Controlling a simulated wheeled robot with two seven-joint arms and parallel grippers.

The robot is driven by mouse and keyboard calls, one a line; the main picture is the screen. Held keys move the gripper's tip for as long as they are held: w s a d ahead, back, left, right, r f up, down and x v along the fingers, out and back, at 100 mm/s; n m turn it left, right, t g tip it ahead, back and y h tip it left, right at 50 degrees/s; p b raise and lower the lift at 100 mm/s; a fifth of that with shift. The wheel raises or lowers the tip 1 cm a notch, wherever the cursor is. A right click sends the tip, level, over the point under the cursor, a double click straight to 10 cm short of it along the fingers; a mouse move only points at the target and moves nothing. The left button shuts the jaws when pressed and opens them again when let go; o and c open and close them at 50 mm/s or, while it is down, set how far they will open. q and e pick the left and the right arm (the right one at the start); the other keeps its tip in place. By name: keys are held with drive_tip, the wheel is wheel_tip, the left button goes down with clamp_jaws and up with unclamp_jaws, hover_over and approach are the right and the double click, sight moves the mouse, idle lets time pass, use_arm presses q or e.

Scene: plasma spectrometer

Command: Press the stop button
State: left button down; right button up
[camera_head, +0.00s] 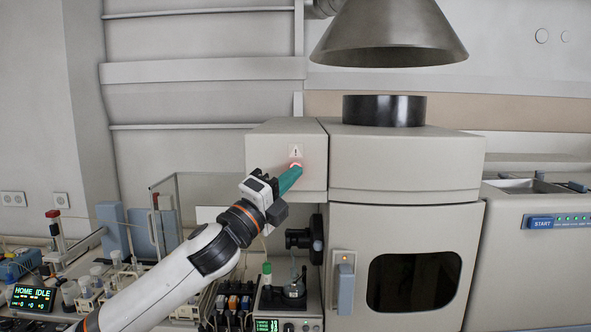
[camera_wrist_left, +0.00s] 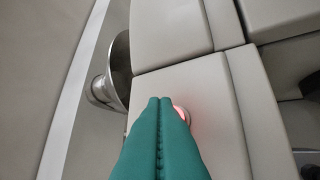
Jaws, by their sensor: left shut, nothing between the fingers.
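The stop button (camera_head: 296,164) glows red on the front face of the beige upper box of the spectrometer, just under a small warning label (camera_head: 296,151). My left gripper (camera_head: 294,172) has its green fingers shut and empty, with the tips right at the button and covering part of it. In the left wrist view the red button (camera_wrist_left: 182,114) shows just right of the shut fingertips (camera_wrist_left: 160,100), partly hidden behind them. I cannot tell whether the fingertips touch it. My right gripper is not in view.
A blue START button (camera_head: 541,222) is on the unit at the right. A metal exhaust hood (camera_head: 389,35) hangs above the spectrometer's black chimney (camera_head: 384,110). Bottles, vials and a HOME IDLE display (camera_head: 34,298) crowd the bench at the lower left.

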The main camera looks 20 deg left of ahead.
use_arm(q)
drive_tip(key=shift+w, duration=0.15)
idle(0.4)
drive_tip(key=shift+s+d, duration=0.15)
drive_tip(key=shift+s, duration=0.7)
drive_tip(key=shift+s+d, duration=0.25)
drive_tip(key=shift+s, duration=0.55)
drive_tip(key=shift+s+d, duration=0.2)
drive_tip(key=shift+s, duration=0.6)
drive_tip(key=shift+s+d, duration=0.25)
drive_tip(key=shift+s, duration=0.55)
